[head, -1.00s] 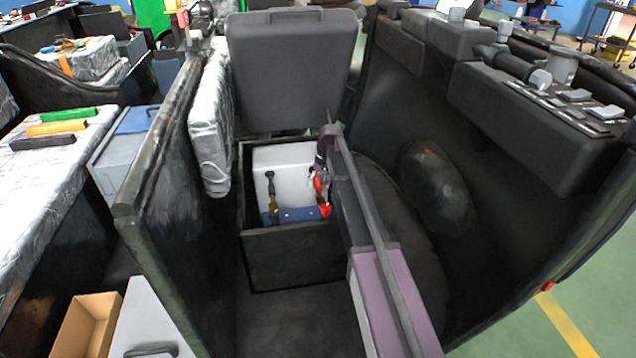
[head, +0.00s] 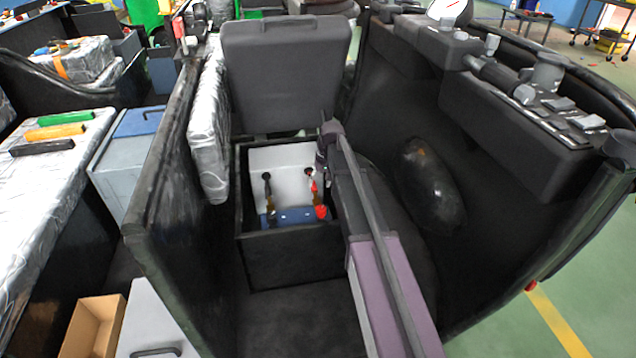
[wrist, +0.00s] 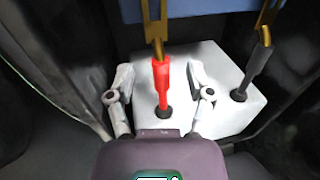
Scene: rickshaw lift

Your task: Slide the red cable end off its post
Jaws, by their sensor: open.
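The red cable end (wrist: 162,85) stands at the middle of the wrist view, on a dark round post (wrist: 162,112) on top of a white box (wrist: 228,75). A brass-coloured piece joins its far end. My gripper (wrist: 160,78) is open, with one grey finger on each side of the red cable end and a gap to both. In the head view, the red cable end (head: 314,186) shows just below my gripper (head: 319,168), whose fingers are hard to make out there. The white box (head: 285,160) sits in a black compartment. How firmly the red end sits is hidden.
A black cable end (wrist: 255,68) stands on a second post to the right. A blue part (head: 290,216) lies along the near side of the white box. Dark compartment walls (head: 292,256) surround it closely. A dark seat back (head: 288,75) rises behind.

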